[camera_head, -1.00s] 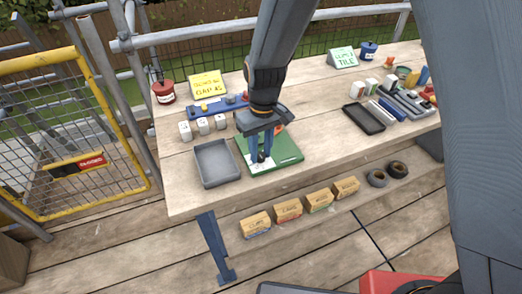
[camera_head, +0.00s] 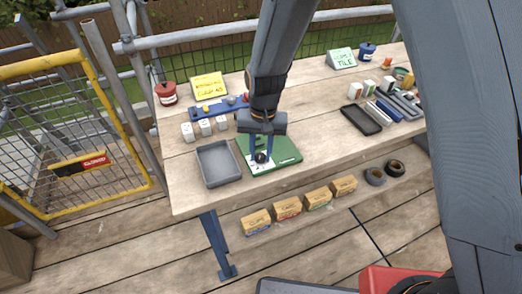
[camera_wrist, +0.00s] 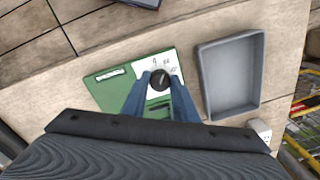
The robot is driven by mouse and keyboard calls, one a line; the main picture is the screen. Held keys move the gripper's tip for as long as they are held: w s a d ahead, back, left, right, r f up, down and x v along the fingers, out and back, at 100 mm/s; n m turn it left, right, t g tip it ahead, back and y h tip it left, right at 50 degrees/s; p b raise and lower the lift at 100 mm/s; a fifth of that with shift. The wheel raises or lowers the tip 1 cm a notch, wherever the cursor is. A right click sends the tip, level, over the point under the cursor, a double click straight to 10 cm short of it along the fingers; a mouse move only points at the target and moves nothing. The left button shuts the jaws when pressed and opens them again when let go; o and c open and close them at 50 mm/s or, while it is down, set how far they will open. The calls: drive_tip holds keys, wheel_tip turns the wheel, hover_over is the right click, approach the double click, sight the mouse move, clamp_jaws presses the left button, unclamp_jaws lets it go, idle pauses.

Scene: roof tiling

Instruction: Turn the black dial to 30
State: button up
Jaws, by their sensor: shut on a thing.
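The black dial (camera_wrist: 160,77) sits on a white scale plate with printed marks, on a green board (camera_wrist: 108,88). The board also shows in the head view (camera_head: 287,158) on the wooden table. My gripper (camera_wrist: 159,82) points down over the board, with its blue fingers one on each side of the dial, shut on it. In the head view my gripper (camera_head: 262,157) partly hides the dial and its scale. The numbers and the dial's pointer are too small to read with certainty.
A grey empty tray (camera_head: 220,181) lies close beside the board. White blocks (camera_head: 204,127) and a blue rack (camera_head: 222,108) stand behind. A black tray (camera_head: 361,120) lies to the right. Several small boxes (camera_head: 288,207) sit on the lower shelf. The table's front edge is near.

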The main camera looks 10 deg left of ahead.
sight(262, 156)
drive_tip(key=shift+w+m, duration=0.15)
drive_tip(key=shift+m, duration=0.45)
drive_tip(key=o, duration=1.1)
drive_tip(key=shift+c, duration=0.2)
drive_tip(key=shift+r, duration=0.1)
drive_tip(key=shift+d+r+b, duration=0.15)
drive_tip(key=shift+r+b, duration=0.7)
drive_tip(key=shift+r, duration=3)
